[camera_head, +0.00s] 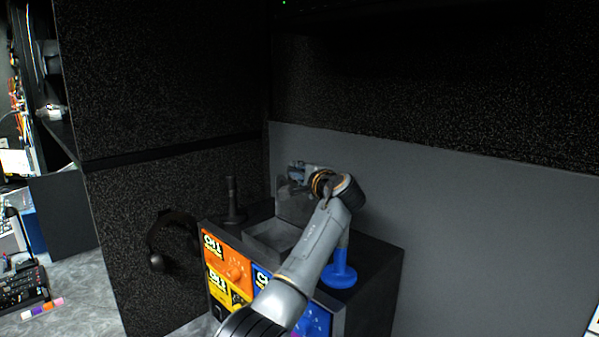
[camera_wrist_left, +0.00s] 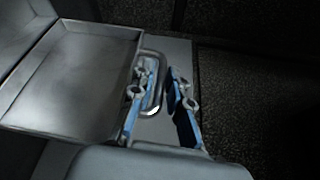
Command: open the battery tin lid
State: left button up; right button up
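The grey battery tin (camera_head: 262,240) stands on top of the cabinet, and its shallow inside shows. A grey panel that looks like its lid (camera_head: 293,207) stands raised at the tin's back. In the left wrist view the tin's open inside (camera_wrist_left: 75,85) fills the left, beside a grey strip with a rounded loop handle (camera_wrist_left: 151,109). My left gripper (camera_head: 298,174) is at the top of the raised panel. Its two blue-padded fingers (camera_wrist_left: 160,88) are apart, over the strip and loop. I cannot tell whether they touch it. My right gripper is not in view.
The cabinet (camera_head: 375,265) has orange, yellow and blue fronts. A dark upright object (camera_head: 232,203) stands left of the tin, and a blue round-based stand (camera_head: 340,275) is to its right, close to my arm. Headphones (camera_head: 160,240) hang at left. A grey wall (camera_head: 450,220) is close behind.

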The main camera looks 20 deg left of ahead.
pick_arm(q)
jog(key=shift+a, duration=0.1)
jog(key=shift+s+d, duration=0.25)
jog(key=shift+d, duration=0.25)
jog(key=v, duration=1)
jog(key=shift+s+d, duration=0.15)
jog(key=shift+s, duration=0.3)
jog(key=shift+r, duration=0.1)
jog(key=shift+c, duration=0.4)
